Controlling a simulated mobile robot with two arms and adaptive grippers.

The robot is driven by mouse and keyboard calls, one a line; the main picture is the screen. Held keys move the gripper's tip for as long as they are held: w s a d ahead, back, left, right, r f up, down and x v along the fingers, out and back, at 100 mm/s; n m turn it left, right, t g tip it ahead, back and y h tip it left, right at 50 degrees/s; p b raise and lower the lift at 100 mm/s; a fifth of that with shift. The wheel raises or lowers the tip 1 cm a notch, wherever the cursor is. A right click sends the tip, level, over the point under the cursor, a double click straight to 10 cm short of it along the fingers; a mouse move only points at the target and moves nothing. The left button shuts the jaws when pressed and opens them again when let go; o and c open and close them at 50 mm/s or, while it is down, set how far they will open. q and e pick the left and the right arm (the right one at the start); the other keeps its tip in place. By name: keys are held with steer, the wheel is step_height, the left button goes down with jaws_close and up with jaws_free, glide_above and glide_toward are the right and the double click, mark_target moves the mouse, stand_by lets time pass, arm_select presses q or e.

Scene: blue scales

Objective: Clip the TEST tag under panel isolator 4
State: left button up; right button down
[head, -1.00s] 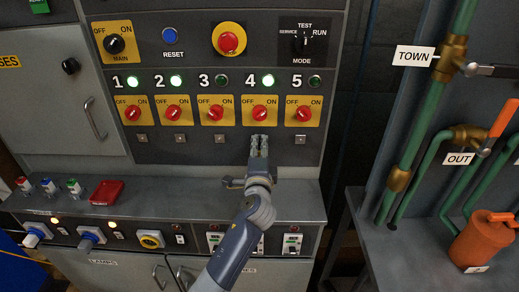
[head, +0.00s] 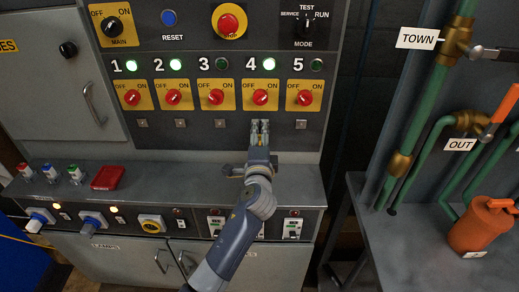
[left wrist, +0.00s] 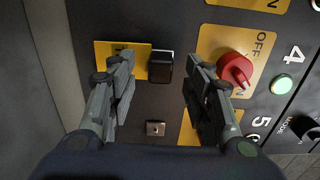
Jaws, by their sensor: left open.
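Panel isolator 4 (head: 260,97) is a red knob on a yellow plate, with a lit green lamp above it. It also shows in the left wrist view (left wrist: 236,71). My left gripper (head: 260,124) is just below it, pointing at the panel. In the left wrist view its open fingers (left wrist: 161,72) stand either side of a black block (left wrist: 161,67). A yellow tag (left wrist: 112,48) adjoins the block at the place under isolator 4, partly behind one finger. Its lettering is hidden. I see a gap between block and fingers. My right gripper is out of view.
Bare metal clips show under the other isolators, such as the one under isolator 5 (head: 301,124). A grey ledge (head: 150,185) juts out below, carrying a red box (head: 108,177). Green pipes and an orange can (head: 482,226) stand at the right.

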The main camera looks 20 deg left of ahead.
arm_select(q)
steer(key=v, duration=1)
